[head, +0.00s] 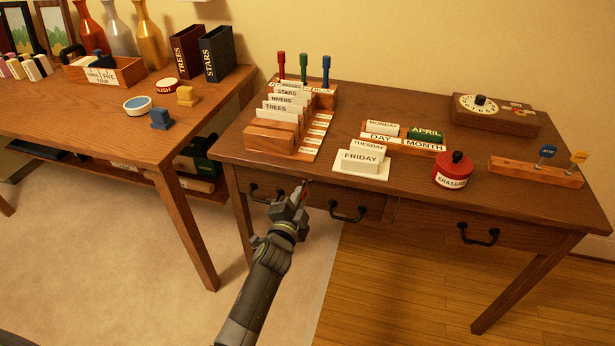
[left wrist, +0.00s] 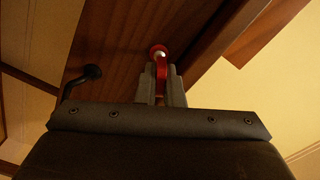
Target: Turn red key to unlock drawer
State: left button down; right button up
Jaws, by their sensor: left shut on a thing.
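The red key is gripped between the fingers of my left gripper (head: 300,190); only a bit of red shows in the head view. In the left wrist view the red key (left wrist: 161,72) sits between the fingertips (left wrist: 160,85), with a red ring around a bright spot at the drawer front (left wrist: 120,35). The left gripper is shut on the key, at the front of the desk's left drawer (head: 318,200). How far the key is turned cannot be told. The drawer looks closed. My right gripper is not in view.
Black handles (head: 347,212) stick out on both sides of the gripper. The desk top (head: 500,215) holds a card rack (head: 270,138), day cards (head: 361,160), a red eraser (head: 453,170) and a dial box (head: 495,115). A second table (head: 60,98) stands at left.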

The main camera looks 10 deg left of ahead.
pick_arm(q)
jog(key=shift+r+m, duration=0.15)
jog(key=shift+m, duration=1.15)
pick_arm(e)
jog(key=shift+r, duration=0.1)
pick_arm(q)
jog(key=m, duration=0.2)
jog(key=shift+m, duration=0.3)
jog(key=c, duration=1)
grip_release()
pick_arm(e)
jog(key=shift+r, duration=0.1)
pick_arm(q)
jog(key=shift+s, duration=0.1)
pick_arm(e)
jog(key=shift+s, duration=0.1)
